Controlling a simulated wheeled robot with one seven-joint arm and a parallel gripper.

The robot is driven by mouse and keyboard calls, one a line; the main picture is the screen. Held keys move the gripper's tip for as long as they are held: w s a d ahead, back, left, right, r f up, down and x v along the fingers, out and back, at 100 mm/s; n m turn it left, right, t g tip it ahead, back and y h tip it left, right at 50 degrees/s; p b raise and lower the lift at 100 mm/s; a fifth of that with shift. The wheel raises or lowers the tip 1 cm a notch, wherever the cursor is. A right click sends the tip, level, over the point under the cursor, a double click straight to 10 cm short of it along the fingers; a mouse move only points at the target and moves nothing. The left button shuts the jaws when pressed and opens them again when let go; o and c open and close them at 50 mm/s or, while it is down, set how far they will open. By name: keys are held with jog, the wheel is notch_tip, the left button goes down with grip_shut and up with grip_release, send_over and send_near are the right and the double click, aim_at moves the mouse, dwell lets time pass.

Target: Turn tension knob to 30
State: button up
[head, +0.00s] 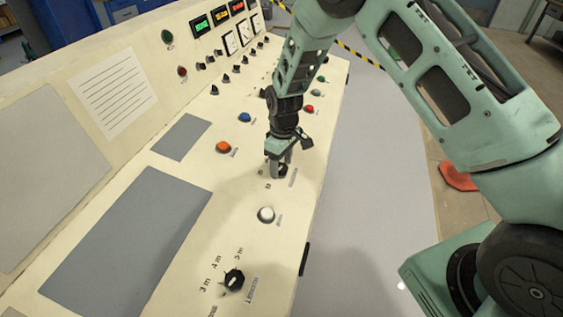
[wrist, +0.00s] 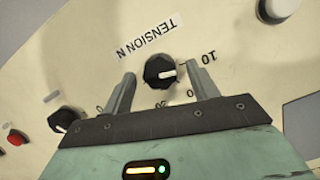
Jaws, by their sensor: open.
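The black tension knob (wrist: 158,71) sits on the cream panel beneath the upside-down label "TENSION N" (wrist: 150,36) in the wrist view. Its white pointer line points right, on the side of the "10" (wrist: 197,56). Other scale numbers lie lower around it, partly hidden by my gripper. My gripper (head: 279,165) is open, pointing down at the panel. In the wrist view its two fingers stand on either side of the knob, with gaps visible. In the head view the knob (head: 283,172) is mostly hidden by the fingers.
A white button (head: 266,214) and a black knob marked in metres (head: 233,280) are nearer on the panel. An orange button (head: 223,147) and a blue button (head: 244,117) lie to the left. Another black knob (wrist: 64,119) is left in the wrist view.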

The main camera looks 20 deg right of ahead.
jog(key=c, duration=1)
jog(key=m, duration=0.2)
jog(key=m+y+b, duration=0.1)
jog(key=m, duration=0.1)
jog(key=shift+w+d+m+g, duration=0.1)
jog(key=shift+d+m+g, duration=0.05)
jog(key=shift+m+g, duration=0.15)
jog(key=m+y+b, duration=0.1)
jog(key=m, duration=0.4)
jog(key=shift+d, duration=0.1)
jog(key=m+y, duration=0.1)
jog(key=m, duration=0.4)
jog(key=shift+d+b, duration=0.1)
jog(key=shift+b, duration=0.3)
jog(key=m+t+y, duration=0.1)
jog(key=m, duration=0.3)
jog(key=shift+m, duration=0.4)
